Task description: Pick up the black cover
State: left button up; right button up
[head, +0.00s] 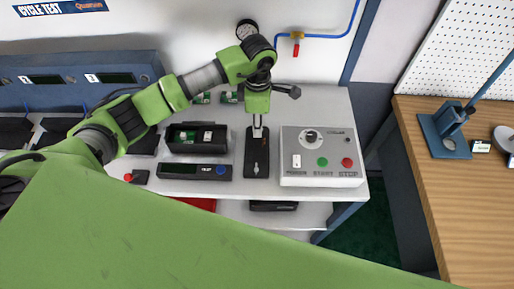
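A long black piece (257,166) with a small silver part on it lies on the white bench, left of the control box; it may be the black cover. Another black item (273,206) sits on the lower shelf. I cannot tell for certain which is the cover. My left gripper (257,134) points down over the upper end of the long black piece. Its narrow fingertips are close together, and whether they touch or grip the piece is unclear. My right gripper is not in view.
A white control box (320,158) with a knob and buttons stands right of the black piece. A black tray (184,148) and a dark display unit (194,172) are left of it. A wooden bench (445,190) is at right. My green arm link covers the foreground.

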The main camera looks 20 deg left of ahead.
pick_arm(q)
grip_shut()
jog(key=shift+r, duration=0.2)
